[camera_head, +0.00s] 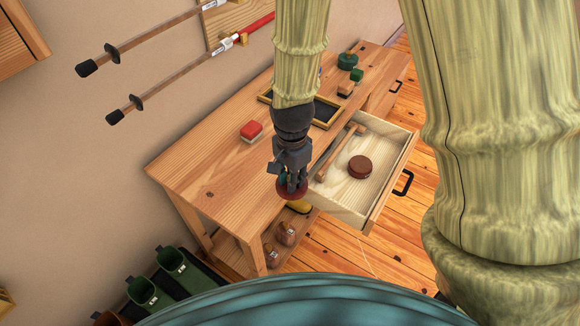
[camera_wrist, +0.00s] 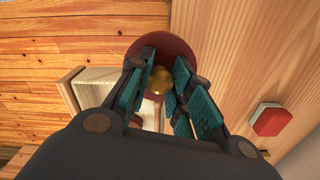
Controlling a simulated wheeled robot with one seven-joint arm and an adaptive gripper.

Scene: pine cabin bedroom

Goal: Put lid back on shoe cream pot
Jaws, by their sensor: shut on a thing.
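My gripper (camera_head: 291,180) is shut on the lid (camera_head: 292,190), a dark red disc, which it holds by the table's front edge, left of the open drawer. In the wrist view the teal finger pads close around the brass knob of the lid (camera_wrist: 172,45), and the disc shows beyond the fingertips. A round, squat brown pot (camera_head: 360,167) sits in the open drawer (camera_head: 345,204), right of my gripper. I cannot tell from here whether its top is open.
A wooden-handled tool (camera_head: 340,150) lies in the drawer, left of the pot. On the table (camera_head: 215,165) are a red-and-white block (camera_head: 251,130), a dark framed tray (camera_head: 325,112), a brush (camera_head: 346,87) and green items (camera_head: 347,61). Shoes (camera_head: 285,233) stand on the shelf below.

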